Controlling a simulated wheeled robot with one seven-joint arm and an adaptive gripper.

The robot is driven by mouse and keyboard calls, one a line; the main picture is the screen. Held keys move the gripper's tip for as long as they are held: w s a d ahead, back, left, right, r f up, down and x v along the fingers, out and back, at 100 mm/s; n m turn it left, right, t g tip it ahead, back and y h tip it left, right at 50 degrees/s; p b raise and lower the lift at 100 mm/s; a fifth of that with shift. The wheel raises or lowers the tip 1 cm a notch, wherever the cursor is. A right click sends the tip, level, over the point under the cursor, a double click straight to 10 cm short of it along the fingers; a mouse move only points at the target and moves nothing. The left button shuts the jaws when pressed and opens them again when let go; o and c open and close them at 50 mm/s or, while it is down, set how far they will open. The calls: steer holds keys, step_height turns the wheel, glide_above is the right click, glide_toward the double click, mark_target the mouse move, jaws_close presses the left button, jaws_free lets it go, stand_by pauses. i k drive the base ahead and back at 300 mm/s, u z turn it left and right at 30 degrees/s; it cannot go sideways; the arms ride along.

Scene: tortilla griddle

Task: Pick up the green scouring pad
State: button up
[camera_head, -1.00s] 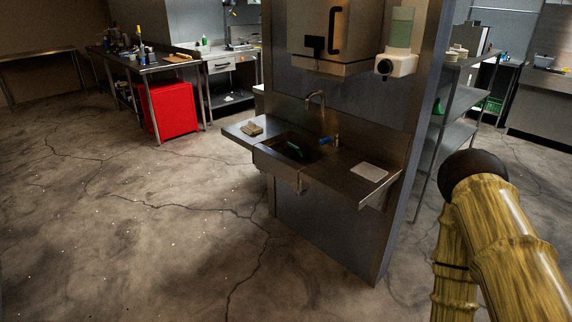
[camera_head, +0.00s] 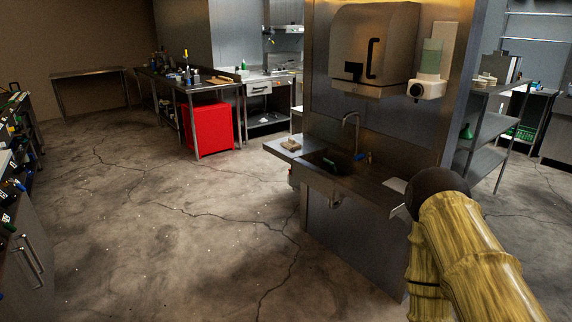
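A small green item (camera_head: 329,163), which looks like the scouring pad, sits in the basin of the steel sink (camera_head: 335,188) right of the picture's middle. It is small and partly in shadow, so its exact shape is hard to tell. Part of my arm, with a bamboo look and a dark round joint, fills the lower right and covers the right end of the sink counter. My gripper is not in view.
A brownish block (camera_head: 289,145) lies on the counter's left end. A tap (camera_head: 352,122) rises behind the basin. A red cabinet (camera_head: 208,128) stands under a table at the back. Shelving (camera_head: 25,190) lines the left edge. Cracked floor (camera_head: 170,230) between is open.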

mark_target(328, 166)
steer(key=u, duration=0.75)
steer(key=i, duration=0.8)
steer(key=u, duration=0.45)
steer(key=i, duration=1)
steer(key=z, duration=0.55)
